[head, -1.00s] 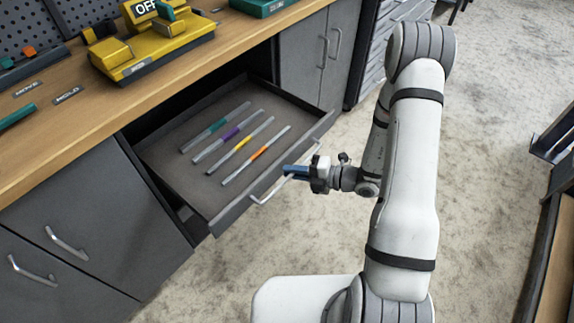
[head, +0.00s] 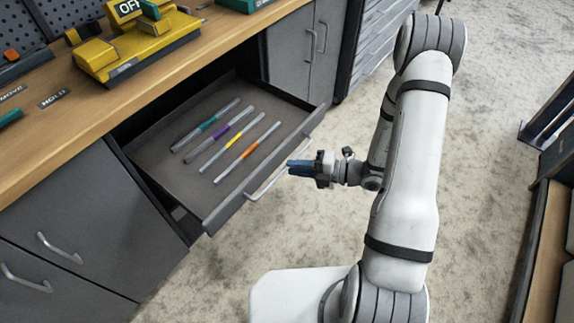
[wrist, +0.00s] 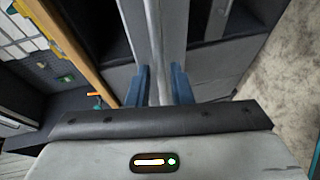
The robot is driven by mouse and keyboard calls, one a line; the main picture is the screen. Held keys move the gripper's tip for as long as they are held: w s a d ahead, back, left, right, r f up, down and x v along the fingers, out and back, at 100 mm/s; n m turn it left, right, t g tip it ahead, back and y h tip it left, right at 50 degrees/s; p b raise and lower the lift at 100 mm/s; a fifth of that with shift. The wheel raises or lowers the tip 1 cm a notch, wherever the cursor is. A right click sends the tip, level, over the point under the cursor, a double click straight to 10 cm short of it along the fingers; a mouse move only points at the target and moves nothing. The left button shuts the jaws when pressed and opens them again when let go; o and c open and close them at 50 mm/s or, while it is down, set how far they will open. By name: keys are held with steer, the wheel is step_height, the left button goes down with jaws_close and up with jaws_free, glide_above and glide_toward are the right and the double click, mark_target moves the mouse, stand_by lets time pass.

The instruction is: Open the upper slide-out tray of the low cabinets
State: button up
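The upper slide-out tray (head: 150,150) of the low grey cabinets is pulled well out under the wooden worktop. Its dark inside shows, with several coloured sticks (head: 246,151) lying in it. Its pale bar handle (head: 262,190) is on the front panel (head: 228,209).
The wooden worktop (head: 150,90) holds a yellow device (head: 135,45) marked OFF. Closed cabinet doors with handles flank the tray: left doors (head: 85,215) and right doors (head: 295,55). Bare floor (head: 490,120) lies to the right, with a shelf unit (head: 550,220) at the far right.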

steer(key=shift+v, duration=2.15)
steer(key=s+a+r+n+g+h+p, duration=0.1)
steer(key=s+r+n+g+h+p, duration=0.25)
steer(key=r+n, duration=0.6)
steer(key=s+a+r+n+g+h+p, duration=0.1)
steer(key=s+r+n+g+h+p, duration=0.25)
steer(key=r+n, duration=0.65)
steer(key=s+d+r+n+t+h+p, duration=0.2)
steer(key=s+d+r+n+h+p, duration=0.1)
steer(key=r+n, duration=0.5)
steer(key=s+d+r+n+t+h+p, duration=0.3)
steer(key=r+n, duration=0.6)
steer(key=n, duration=0.4)
steer(key=shift+s+d+h, duration=0.35)
steer(key=shift+d+h, duration=0.2)
steer(key=shift+h, duration=0.65)
